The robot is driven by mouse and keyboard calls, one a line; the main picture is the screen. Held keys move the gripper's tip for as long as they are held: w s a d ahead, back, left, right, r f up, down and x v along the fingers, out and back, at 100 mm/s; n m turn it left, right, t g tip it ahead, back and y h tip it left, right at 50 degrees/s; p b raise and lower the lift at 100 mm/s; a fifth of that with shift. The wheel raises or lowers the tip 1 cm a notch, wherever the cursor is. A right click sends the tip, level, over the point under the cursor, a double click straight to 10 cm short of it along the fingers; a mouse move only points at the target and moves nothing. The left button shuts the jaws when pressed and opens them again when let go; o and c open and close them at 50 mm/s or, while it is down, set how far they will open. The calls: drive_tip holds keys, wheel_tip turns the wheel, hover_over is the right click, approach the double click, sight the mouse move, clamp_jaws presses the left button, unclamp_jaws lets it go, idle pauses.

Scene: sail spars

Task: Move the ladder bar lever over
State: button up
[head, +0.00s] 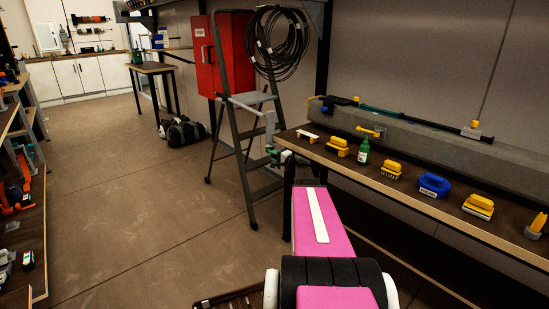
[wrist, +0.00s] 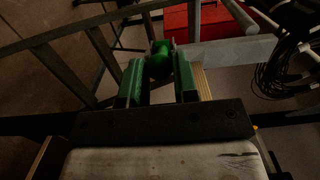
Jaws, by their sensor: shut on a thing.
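The dark metal stepladder (head: 230,110) stands left of the workbench, with a light grey bar (head: 242,106) and an upright grey piece (head: 270,124) at its right side. In the wrist view a round green knob (wrist: 160,62), which looks like the end of the ladder bar lever, sits between my green fingertips. My gripper (wrist: 158,80) is shut on this knob. In the head view my gripper (head: 279,157) is beside the ladder's right leg, below the grey piece. The lever's shaft is mostly hidden there.
The workbench (head: 350,168) at right carries yellow brushes, a green bottle (head: 363,153) and a blue container (head: 434,185). A red cabinet (head: 205,65) and coiled black cable (head: 278,42) are behind the ladder. Dark bags (head: 183,132) lie beyond it.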

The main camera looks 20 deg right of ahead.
drive_tip(key=shift+w+d, duration=0.15)
drive_tip(key=shift+d, duration=0.85)
drive_tip(key=o, duration=0.8)
drive_tip(key=v, duration=1)
drive_tip(key=shift+s, duration=0.4)
